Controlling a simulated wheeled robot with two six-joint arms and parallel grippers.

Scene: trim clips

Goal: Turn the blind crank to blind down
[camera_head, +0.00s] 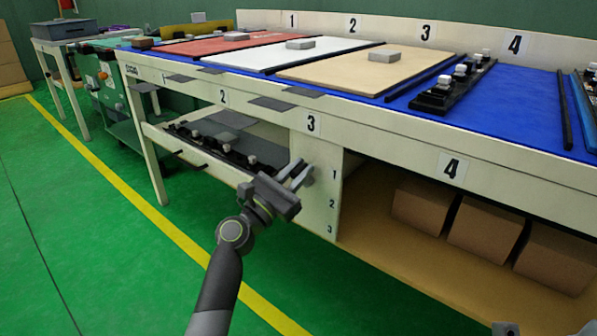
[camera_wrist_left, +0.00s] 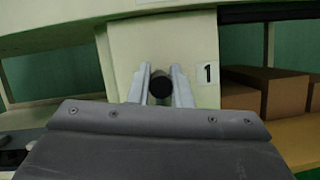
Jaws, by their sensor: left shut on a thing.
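My left gripper (camera_head: 298,174) reaches from the lower left to the white side panel under the bench, next to the numbers 1, 2 and 3. In the left wrist view my left gripper (camera_wrist_left: 160,88) is shut on a dark round knob, the crank handle (camera_wrist_left: 161,84), seen end-on between its two fingers. The rest of the crank is hidden behind the knob and the fingers. In the head view the gripper covers the knob. I cannot make out a blind in either view. My right gripper does not show clearly.
The long bench (camera_head: 478,165) stands above the gripper, with panels and clips on top. Cardboard boxes (camera_head: 487,228) sit on the lower shelf to the right. A shelf with dark parts (camera_head: 228,143) is on the left. The green floor (camera_head: 110,240) in front is clear.

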